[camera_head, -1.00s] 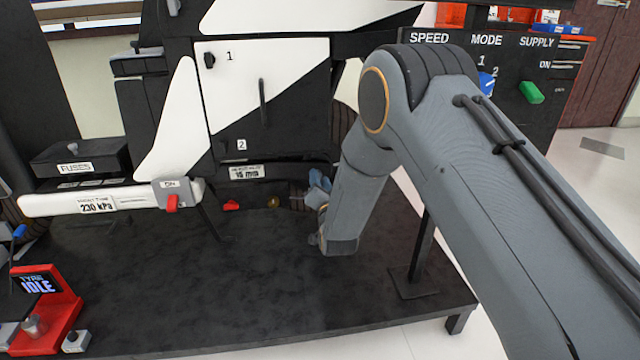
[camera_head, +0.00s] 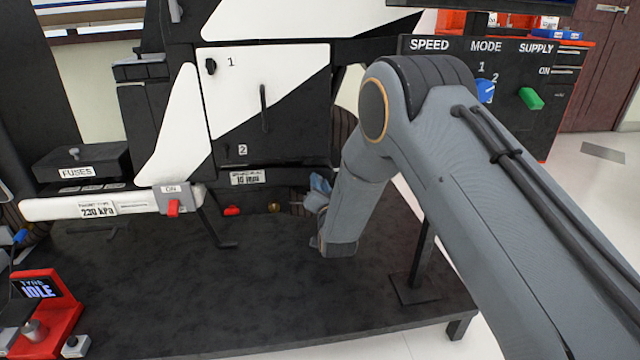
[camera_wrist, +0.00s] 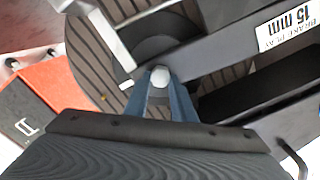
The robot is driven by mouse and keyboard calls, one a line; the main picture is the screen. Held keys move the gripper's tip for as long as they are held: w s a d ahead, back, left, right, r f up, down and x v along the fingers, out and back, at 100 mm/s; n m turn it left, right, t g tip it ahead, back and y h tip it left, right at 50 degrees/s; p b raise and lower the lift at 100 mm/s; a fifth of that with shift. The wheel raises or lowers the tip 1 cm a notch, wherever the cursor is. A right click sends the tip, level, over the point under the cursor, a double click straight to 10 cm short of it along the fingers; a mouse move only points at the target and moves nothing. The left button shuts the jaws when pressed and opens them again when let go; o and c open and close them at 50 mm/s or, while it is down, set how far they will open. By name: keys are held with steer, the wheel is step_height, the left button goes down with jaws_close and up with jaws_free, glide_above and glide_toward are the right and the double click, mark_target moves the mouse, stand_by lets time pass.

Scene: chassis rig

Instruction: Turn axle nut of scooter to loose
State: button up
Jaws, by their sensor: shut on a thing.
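In the wrist view, my gripper (camera_wrist: 160,84) has its two blue fingers drawn together on a small pale grey rounded nut (camera_wrist: 159,74), the axle nut, at the wheel's centre. The dark, striped wheel (camera_wrist: 90,62) lies behind it. The fingers hide the nut's sides, so its turn angle cannot be read. In the head view, my gripper (camera_head: 318,186) reaches low under the scooter's body (camera_head: 285,130). My wrist hides most of the wheel and the nut there.
A "15 mm" brake play label (camera_wrist: 289,27) sits beside the wheel. A red lever (camera_head: 232,211) is left of my gripper. A dark stand (camera_head: 415,285) rises right of my wrist. The black platform (camera_head: 280,300) is clear in front.

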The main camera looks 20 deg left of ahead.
steer(key=n+p, duration=0.4)
steer(key=n, duration=0.4)
steer(key=n+p, duration=0.4)
steer(key=n, duration=0.5)
steer(key=n+p, duration=0.3)
steer(key=n, duration=0.5)
steer(key=shift+s+a+f+p, duration=0.25)
steer(key=shift+f+p, duration=0.05)
steer(key=shift+p, duration=0.1)
steer(key=shift+n, duration=0.3)
steer(key=o, duration=0.8)
steer(key=shift+p+v, duration=1.2)
steer(key=shift+v, duration=2.7)
